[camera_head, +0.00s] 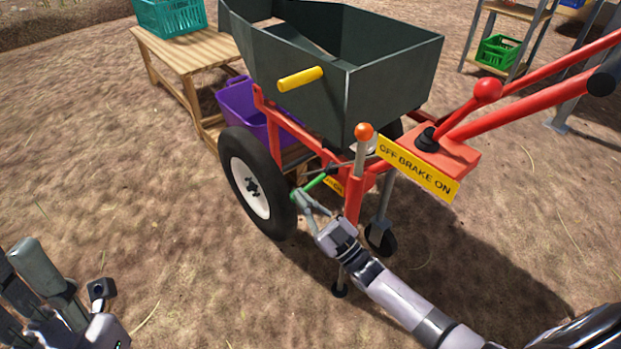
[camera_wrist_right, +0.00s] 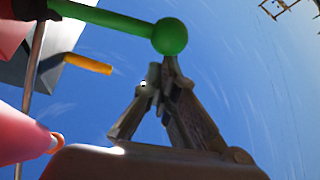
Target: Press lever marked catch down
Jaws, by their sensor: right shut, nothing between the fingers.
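In the head view my right gripper (camera_head: 303,197) is at the lever's outer end. A small yellow label (camera_head: 333,185) sits beside the lever, partly hidden, its text not readable. My left gripper (camera_head: 72,280) is at the lower left, away from the cart and partly cut off.
The cart has a dark hopper (camera_head: 394,75), a black wheel (camera_head: 254,184), an orange-knobbed lever (camera_head: 364,131) and a red brake lever (camera_head: 487,91) beside a yellow brake sign (camera_head: 418,168). A purple crate (camera_head: 240,107) and wooden table (camera_head: 190,52) stand behind. Ground at left is clear.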

